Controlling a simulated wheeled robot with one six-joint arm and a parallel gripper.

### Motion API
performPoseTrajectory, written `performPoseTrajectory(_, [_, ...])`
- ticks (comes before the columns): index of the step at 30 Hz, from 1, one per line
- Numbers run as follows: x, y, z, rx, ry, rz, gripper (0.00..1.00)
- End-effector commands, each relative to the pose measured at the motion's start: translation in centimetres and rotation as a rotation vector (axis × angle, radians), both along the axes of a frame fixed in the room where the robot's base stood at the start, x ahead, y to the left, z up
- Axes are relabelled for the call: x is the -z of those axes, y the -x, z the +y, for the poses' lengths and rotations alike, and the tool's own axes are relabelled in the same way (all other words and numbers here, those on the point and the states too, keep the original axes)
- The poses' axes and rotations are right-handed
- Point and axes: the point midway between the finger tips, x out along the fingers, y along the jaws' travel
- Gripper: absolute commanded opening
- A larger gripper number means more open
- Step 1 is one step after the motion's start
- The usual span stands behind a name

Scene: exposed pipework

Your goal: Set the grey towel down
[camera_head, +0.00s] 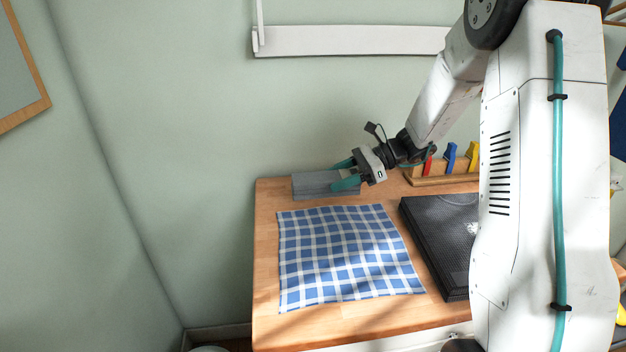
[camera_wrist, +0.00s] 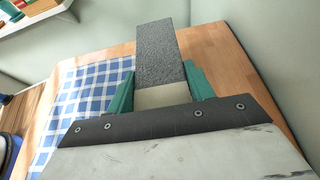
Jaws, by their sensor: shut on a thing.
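The grey towel (camera_head: 318,186) is a folded, block-shaped bundle at the back left of the wooden worktop. In the wrist view the grey towel (camera_wrist: 163,50) points away from me, with its near end between the green fingers. My gripper (camera_head: 345,174) is shut on it, reaching in from the right. In the wrist view the fingers of my gripper (camera_wrist: 161,86) lie on either side of the towel. The towel is at or just above the worktop; I cannot tell whether its underside touches.
A blue-and-white checked cloth (camera_head: 345,255) lies flat in front of the towel on the wooden worktop (camera_head: 268,308). A black hob-like slab (camera_head: 436,240) lies to its right. A wooden rack (camera_head: 440,180) with coloured pegs stands at the back. The wall is close behind.

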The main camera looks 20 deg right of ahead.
Motion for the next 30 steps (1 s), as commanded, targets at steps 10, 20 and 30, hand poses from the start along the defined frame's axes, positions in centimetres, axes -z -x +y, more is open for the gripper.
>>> performPoseTrajectory(10, [0.9,-7.2,4.9,-0.004,0.000,0.001,0.28])
performPoseTrajectory(20, [1.1,-9.6,6.6,-0.005,0.000,0.001,0.28])
performPoseTrajectory(30, [4.6,-9.7,6.7,-0.003,0.000,0.000,0.28])
